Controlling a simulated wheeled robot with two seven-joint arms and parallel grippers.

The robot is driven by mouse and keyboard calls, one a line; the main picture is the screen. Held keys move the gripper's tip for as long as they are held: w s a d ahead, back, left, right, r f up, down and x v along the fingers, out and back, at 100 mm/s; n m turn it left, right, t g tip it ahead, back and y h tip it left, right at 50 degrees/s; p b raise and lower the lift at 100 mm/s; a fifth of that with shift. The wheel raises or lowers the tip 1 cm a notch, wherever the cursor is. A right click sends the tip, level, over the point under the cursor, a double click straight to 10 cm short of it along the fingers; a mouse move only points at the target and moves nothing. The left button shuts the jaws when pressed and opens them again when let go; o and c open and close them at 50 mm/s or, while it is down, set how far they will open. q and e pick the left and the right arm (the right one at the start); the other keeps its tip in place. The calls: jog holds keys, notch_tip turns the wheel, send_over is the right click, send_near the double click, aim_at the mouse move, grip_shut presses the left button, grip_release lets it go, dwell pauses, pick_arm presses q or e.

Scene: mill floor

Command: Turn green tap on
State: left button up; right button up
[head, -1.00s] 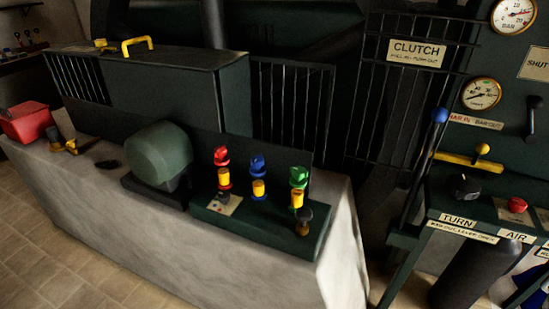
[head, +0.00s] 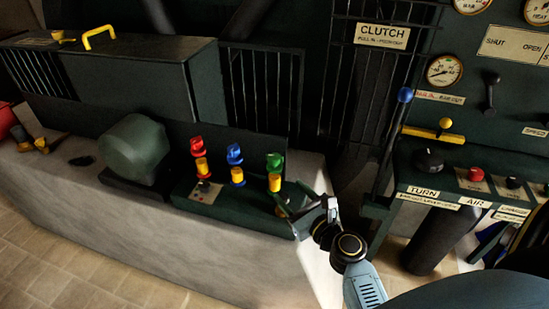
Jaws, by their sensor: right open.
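The green tap (head: 275,163) is a green knob on a yellow body, the rightmost of three taps on a dark green base (head: 222,207) on the stone ledge. The blue tap (head: 235,156) and the red tap (head: 197,148) stand to its left. My right gripper (head: 287,206) is open, just below and to the right of the green tap, at the right end of the base. It appears apart from the green knob and hides part of the base's right end. My left gripper is not in view.
A rounded green housing (head: 135,149) stands left of the taps. A barred guard (head: 262,95) rises behind them. To the right are a blue-knobbed lever (head: 405,95) and a control panel with a black knob (head: 429,160) and red button (head: 475,174).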

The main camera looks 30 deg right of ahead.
aim_at(278, 163)
jog(key=w+d+m, duration=0.1)
jog(key=w, duration=0.3)
jog(key=w+d+m, duration=0.1)
jog(key=w, duration=0.4)
jog(key=w+d+m+h, duration=0.1)
jog(key=w, duration=0.3)
jog(key=shift+w+r, duration=0.2)
jog(key=shift+r, duration=0.05)
jog(key=c, duration=0.9)
